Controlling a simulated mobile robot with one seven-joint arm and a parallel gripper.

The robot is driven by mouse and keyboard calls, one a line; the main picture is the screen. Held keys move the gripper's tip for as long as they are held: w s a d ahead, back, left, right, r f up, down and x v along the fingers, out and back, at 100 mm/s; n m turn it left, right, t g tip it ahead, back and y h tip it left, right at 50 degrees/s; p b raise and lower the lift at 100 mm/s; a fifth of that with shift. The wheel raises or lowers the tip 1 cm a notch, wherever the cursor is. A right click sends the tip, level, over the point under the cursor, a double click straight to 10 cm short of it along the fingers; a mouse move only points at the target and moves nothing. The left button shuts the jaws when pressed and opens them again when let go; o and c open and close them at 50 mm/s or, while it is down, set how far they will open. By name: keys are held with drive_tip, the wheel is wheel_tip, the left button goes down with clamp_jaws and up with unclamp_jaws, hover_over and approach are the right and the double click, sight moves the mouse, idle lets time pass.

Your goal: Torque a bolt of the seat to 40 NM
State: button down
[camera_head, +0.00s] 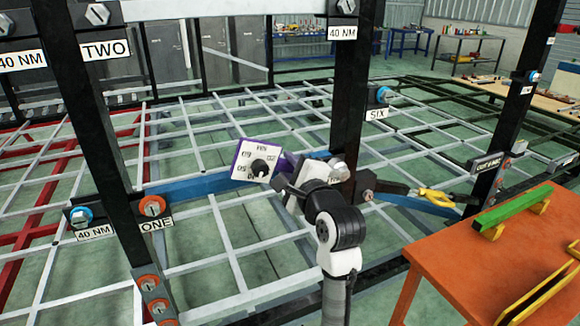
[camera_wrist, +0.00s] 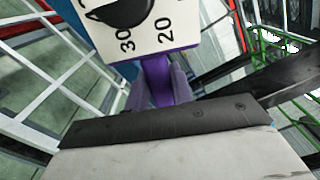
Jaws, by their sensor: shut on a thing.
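My gripper (camera_head: 290,180) is shut on a purple tool with a white dial face and black knob (camera_head: 257,162). In the wrist view, the purple shank (camera_wrist: 158,80) sits between the fingers, and the dial face (camera_wrist: 165,20) reads 30 and 20. The tool is in the air in front of a blue bar (camera_head: 185,190), between the two posts. An orange-ringed bolt (camera_head: 152,206) marked ONE and a blue-ringed bolt (camera_head: 80,216) beside a 40 NM label are on the left post. A blue-ringed bolt (camera_head: 383,95) marked SIX is on the middle post. A seat cannot be made out.
Black posts, such as the middle post (camera_head: 355,90), and a white lattice frame (camera_head: 215,140) fill the scene. An orange table (camera_head: 450,270) with a green bar (camera_head: 513,209) stands at right. A yellow-handled tool (camera_head: 437,198) is beside the blue bar's right end. Workbenches stand far behind.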

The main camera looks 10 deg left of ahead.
drive_tip(key=shift+w+a+r, duration=0.1)
drive_tip(key=shift+w, duration=0.05)
idle(0.4)
drive_tip(key=c, duration=1.7)
unclamp_jaws()
clamp_jaws()
